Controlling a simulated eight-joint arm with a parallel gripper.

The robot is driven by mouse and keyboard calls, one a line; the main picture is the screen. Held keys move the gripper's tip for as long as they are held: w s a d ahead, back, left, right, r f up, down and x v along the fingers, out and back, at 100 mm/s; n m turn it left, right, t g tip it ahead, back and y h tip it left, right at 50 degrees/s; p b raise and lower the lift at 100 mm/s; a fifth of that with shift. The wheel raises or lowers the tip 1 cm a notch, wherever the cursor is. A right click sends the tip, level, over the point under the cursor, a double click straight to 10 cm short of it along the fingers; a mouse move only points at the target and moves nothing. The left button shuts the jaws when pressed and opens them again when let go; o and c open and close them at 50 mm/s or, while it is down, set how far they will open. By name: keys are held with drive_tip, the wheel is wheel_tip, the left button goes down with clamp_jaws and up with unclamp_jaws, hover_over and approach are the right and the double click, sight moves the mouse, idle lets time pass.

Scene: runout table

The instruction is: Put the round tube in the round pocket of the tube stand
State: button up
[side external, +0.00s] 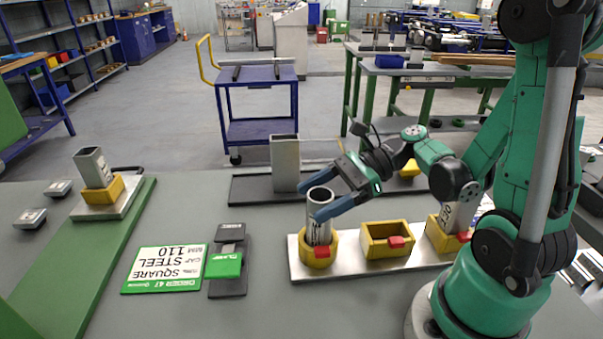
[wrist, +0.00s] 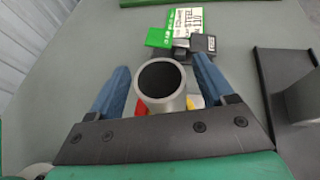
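The round tube (side external: 318,230) is a grey metal tube standing upright, its lower end inside the yellow round pocket (side external: 319,257) at the left end of the tube stand (side external: 340,272). Its open top faces the camera in the wrist view (wrist: 161,104). My gripper (side external: 311,201) has its blue fingers on either side of the tube near its top. In the wrist view my gripper (wrist: 161,65) shows small gaps between the fingers and the tube, so it looks open. The tube's bottom is hidden by the pocket.
The stand also has an empty yellow square pocket (side external: 376,249) and a right pocket holding a labelled tube (side external: 458,216). A square tube (side external: 285,165) stands on a dark tray behind. An order card (side external: 165,268) and green-black block (side external: 226,264) lie left. Another square tube (side external: 95,168) stands far left.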

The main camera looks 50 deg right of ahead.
idle(0.3)
drive_tip(key=v, duration=0.7)
drive_tip(key=shift+d+r, duration=0.1)
drive_tip(key=shift+d, duration=0.1)
